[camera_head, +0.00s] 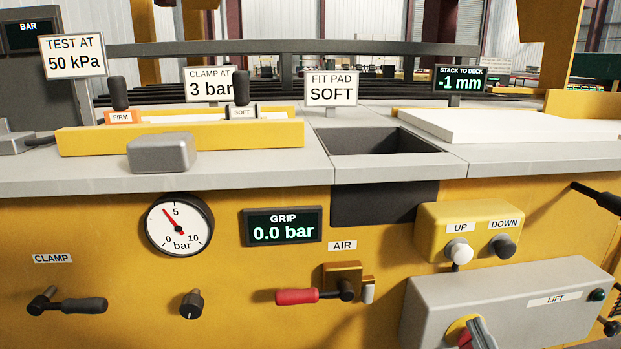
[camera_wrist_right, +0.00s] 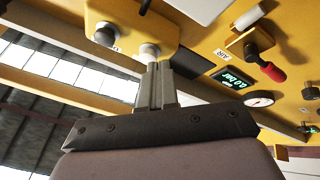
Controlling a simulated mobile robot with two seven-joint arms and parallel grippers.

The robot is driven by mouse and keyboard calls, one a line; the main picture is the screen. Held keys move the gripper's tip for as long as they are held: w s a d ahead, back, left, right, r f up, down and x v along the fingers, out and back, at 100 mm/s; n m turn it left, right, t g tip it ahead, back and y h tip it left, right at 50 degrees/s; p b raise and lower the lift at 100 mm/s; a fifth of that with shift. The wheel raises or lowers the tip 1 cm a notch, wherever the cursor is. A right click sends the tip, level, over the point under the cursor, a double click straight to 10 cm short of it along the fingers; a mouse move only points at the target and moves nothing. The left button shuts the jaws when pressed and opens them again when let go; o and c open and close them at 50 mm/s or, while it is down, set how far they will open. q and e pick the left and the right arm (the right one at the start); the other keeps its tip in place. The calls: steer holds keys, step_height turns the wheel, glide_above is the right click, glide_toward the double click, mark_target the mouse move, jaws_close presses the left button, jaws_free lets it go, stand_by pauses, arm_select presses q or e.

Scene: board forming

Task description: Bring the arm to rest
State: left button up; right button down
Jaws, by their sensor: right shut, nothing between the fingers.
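My right gripper (camera_wrist_right: 160,72) shows in the right wrist view as two grey fingers pressed together, with nothing between them. Its tips lie in line with the white UP button (camera_wrist_right: 149,52); whether they touch it cannot be told from that view. In the head view the UP button (camera_head: 459,251) shows clear, with no finger over it. The black DOWN button (camera_head: 502,245) is beside it on a yellow box (camera_head: 430,226). I cannot clearly make out the right gripper in the head view. My left gripper is not in view.
A grey LIFT box (camera_head: 420,300) juts out below the buttons. A red AIR lever (camera_head: 297,296), a CLAMP handle (camera_head: 80,305) and a gauge (camera_head: 179,225) are on the yellow front. The GRIP display (camera_head: 283,227) reads 0.0 bar. A white board (camera_head: 490,124) lies on the deck.

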steer(key=s+a+f+m+g, duration=0.2)
steer(key=s+f+g, duration=0.2)
steer(key=f, duration=0.4)
steer(key=s+a+f+m+g, duration=0.2)
steer(key=s+f+g, duration=0.15)
steer(key=f, duration=0.45)
steer(key=s+a+f+m+g, duration=0.2)
steer(key=s+f+m+g, duration=0.15)
steer(key=f, duration=0.35)
arm_select(q)
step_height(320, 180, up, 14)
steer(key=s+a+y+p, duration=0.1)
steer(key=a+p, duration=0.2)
steer(key=p, duration=1.6)
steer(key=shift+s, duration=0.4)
arm_select(e)
step_height(320, 180, up, 14)
steer(key=s+g, duration=0.1)
steer(key=s, duration=0.1)
steer(key=shift+s+d+f+g+h, duration=0.15)
steer(key=shift+s+d+g+h, duration=0.05)
steer(key=shift+d+g+h, duration=0.1)
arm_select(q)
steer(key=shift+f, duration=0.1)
arm_select(e)
steer(key=shift+n, duration=0.25)
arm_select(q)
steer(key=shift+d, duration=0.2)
arm_select(e)
steer(key=shift+s+d, duration=0.1)
